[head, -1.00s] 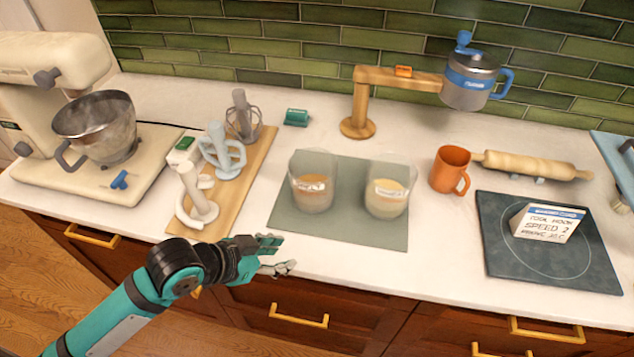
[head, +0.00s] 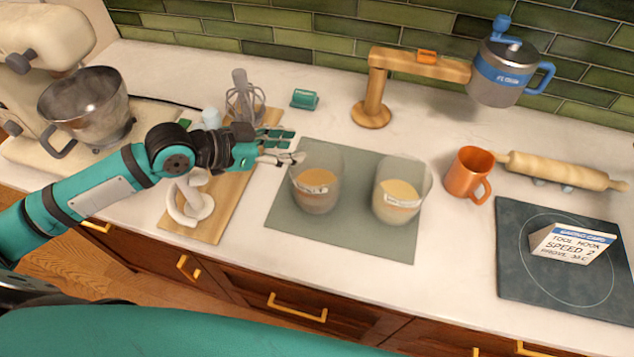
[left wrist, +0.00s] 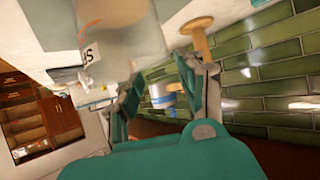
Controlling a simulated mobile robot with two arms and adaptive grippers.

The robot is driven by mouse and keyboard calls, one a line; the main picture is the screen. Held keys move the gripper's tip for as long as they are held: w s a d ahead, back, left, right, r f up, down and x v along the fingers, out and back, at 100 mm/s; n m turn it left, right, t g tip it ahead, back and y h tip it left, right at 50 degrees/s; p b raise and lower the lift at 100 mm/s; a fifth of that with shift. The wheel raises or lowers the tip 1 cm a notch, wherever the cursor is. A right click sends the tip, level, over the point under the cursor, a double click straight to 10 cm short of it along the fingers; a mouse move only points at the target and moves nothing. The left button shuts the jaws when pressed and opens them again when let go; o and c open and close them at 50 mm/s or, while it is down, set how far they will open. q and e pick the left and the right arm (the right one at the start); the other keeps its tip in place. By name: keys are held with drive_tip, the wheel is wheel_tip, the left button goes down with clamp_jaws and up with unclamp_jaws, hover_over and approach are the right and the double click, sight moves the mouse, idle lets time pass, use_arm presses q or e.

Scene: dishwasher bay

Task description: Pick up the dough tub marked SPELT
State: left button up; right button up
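Two clear tubs with white labels stand on a grey-green mat (head: 345,235). The left tub (head: 318,188) holds brownish dough, the right tub (head: 400,196) paler dough. Both labels are too small to read in the head view. My left gripper (head: 290,147) is open and empty, at the upper left rim of the left tub, with its fingers pointing at it. In the left wrist view a blurred clear tub (left wrist: 125,35) looms just beyond the open fingers; its label is partly cut off, with a final "S" seeming to show. My right gripper is out of view.
An orange mug (head: 468,174) stands right of the tubs. A wooden stand (head: 372,105) bears a blue-banded grey canister (head: 497,75) behind. A board with mixer tools (head: 220,205) lies under my left arm. Counter in front of the mat is clear.

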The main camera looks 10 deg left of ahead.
sight(308, 148)
use_arm(q)
drive_tip(key=w+d+f, duration=0.1)
drive_tip(key=w+f+p, duration=0.1)
drive_tip(key=w, duration=0.1)
drive_tip(key=shift+d+f+p, duration=0.25)
drive_tip(key=shift+d+p, duration=0.05)
drive_tip(key=shift+d, duration=0.05)
drive_tip(key=shift+w+d+f, duration=0.3)
drive_tip(key=shift+d+f, duration=0.15)
drive_tip(key=shift+f, duration=0.05)
drive_tip(key=c, duration=0.7)
clamp_jaws()
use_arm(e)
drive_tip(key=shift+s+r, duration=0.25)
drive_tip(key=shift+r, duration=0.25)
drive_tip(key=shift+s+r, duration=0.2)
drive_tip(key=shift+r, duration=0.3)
use_arm(q)
drive_tip(key=shift+r, duration=0.1)
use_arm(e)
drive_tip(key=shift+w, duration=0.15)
